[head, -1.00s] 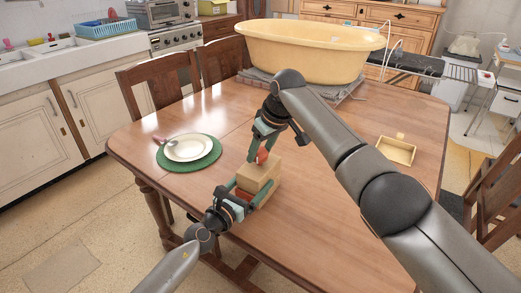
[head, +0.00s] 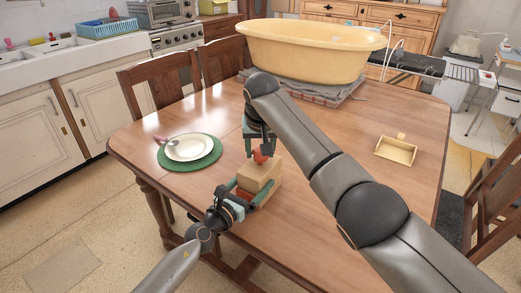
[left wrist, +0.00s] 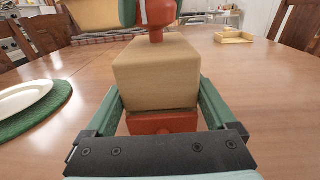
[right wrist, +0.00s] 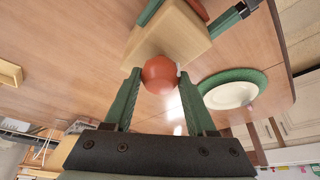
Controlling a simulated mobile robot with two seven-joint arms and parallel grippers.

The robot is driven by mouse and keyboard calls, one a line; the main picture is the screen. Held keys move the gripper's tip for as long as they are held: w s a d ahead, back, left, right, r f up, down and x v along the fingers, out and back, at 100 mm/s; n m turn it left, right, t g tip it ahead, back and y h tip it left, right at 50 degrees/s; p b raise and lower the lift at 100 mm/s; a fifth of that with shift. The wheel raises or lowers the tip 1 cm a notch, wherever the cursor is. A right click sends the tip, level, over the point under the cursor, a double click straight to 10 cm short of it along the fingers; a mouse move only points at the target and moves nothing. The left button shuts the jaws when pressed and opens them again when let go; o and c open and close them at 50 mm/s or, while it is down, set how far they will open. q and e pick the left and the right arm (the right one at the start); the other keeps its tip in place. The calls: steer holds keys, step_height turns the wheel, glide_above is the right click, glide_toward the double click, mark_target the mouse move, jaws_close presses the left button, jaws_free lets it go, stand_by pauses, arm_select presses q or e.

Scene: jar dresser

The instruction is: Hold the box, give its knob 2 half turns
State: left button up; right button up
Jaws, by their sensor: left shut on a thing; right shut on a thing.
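The box (head: 262,172) is a pale wooden block with a red lower part (left wrist: 160,123), upright over the table. A round red-orange knob (right wrist: 159,75) sits on top of it; it also shows in the head view (head: 259,157). My left gripper (head: 250,190) is shut on the box, with one green finger along each side. My right gripper (right wrist: 158,84) comes from above and is shut on the knob. In the left wrist view the knob's upper part is partly hidden by the right gripper's finger.
The wooden table (head: 320,190) is clear around the box. A white plate (head: 189,148) on a green mat (head: 205,163) lies to the left. A small open wooden tray (head: 395,150) is to the right. A large yellow tub (head: 305,50) stands on folded cloth at the back.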

steer(key=shift+m, duration=0.6)
steer(key=o, duration=1.4)
steer(key=shift+r, duration=0.1)
steer(key=v, duration=1.2)
steer(key=shift+a, duration=0.2)
